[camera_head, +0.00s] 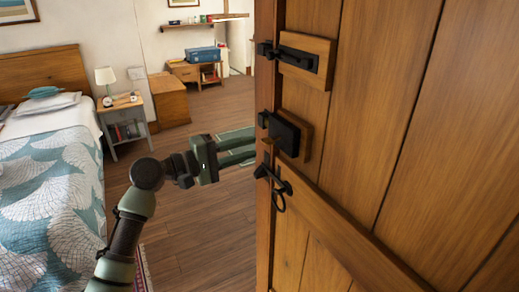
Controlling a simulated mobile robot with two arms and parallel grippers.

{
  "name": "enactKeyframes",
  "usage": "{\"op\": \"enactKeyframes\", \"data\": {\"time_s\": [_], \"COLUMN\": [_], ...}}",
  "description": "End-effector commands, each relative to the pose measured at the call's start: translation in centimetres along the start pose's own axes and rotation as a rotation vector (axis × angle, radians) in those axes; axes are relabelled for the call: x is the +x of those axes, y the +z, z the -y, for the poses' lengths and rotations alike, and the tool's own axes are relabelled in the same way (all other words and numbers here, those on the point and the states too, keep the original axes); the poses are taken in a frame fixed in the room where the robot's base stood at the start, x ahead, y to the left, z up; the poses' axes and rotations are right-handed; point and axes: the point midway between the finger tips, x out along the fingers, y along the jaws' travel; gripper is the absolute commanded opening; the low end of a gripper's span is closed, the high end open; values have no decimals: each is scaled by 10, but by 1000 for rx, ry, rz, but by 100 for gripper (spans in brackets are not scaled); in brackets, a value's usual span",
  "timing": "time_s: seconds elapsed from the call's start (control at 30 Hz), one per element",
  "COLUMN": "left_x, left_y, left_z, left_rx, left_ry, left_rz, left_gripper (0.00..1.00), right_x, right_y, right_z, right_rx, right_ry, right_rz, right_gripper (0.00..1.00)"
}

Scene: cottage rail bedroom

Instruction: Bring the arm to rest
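My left arm comes in from the lower left, bent at its dark round joint. Its green and black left gripper (240,146) points right, toward the free edge of the wooden door (370,120). Its fingertips end at or behind the door edge; I cannot tell whether they touch it. Nothing is seen held. My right gripper is not in view.
The door fills the right side, with black latches (298,58) and a ring handle (278,190). A bed (50,190) stands at the left beside a nightstand (126,125) with a lamp (105,76). Wooden floor (200,225) lies open between bed and door. A desk (185,72) stands farther back.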

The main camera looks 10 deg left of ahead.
Motion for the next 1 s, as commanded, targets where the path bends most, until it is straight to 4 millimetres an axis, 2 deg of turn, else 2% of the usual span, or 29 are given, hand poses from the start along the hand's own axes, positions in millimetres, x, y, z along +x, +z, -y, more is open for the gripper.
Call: {"op": "enactKeyframes", "data": {"time_s": [0.17,0.47,0.57,0.67,0.77,0.8,0.87,0.9,0.97,1.0], "left_x": [-14,-15,-14,-12,-15,-18,-24,-30,-41,-50], "left_y": [0,0,-5,-19,-36,-41,-47,-48,-49,-47], "left_z": [0,0,14,54,120,151,197,228,273,303], "left_rx": [1,0,-5,-11,-9,-4,8,18,37,50], "left_ry": [0,-1,-19,-71,-165,-211,-283,-333,-410,-463], "left_rz": [1,0,-19,-71,-148,-179,-221,-244,-273,-289], "left_gripper": [26,26,26,26,26,26,26,26,26,26], "right_x": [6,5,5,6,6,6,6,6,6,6], "right_y": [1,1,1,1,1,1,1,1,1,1], "right_z": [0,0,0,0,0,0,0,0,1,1], "right_rx": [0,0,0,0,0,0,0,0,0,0], "right_ry": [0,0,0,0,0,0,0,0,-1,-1], "right_rz": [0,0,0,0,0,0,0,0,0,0], "right_gripper": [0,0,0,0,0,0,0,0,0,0]}}
